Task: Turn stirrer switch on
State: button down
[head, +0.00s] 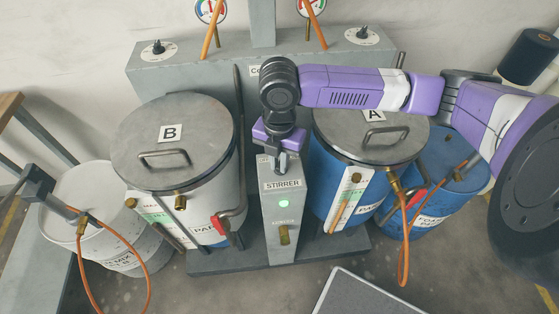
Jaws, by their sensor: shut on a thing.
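The stirrer box (270,215) is a narrow grey post labelled STIRRER, standing between the two large drums. A round green light (284,203) glows on its front face, with a brass-coloured knob (284,235) lower down. My gripper (282,161) points down at the top of the box, just above the STIRRER label. It is shut on the stirrer switch there. The fingers and wrist cover the switch, so its position is hidden.
Drum B (172,110), with a lid handle, stands close on the left. Blue drum A (345,190) stands close on the right, under my arm. Orange hoses (404,245) hang nearby. A grey panel with dials (160,55) is behind. A flat grey mat (365,295) lies in front.

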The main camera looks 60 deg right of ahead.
dwell(0.4)
jog(key=c, duration=1.4)
grip_release()
jog(key=shift+c, duration=0.2)
jog(key=shift+r, duration=0.1)
notch_tip(320, 180, up, 8)
jog(key=shift+f+b, duration=0.15)
jog(key=shift+b, duration=0.25)
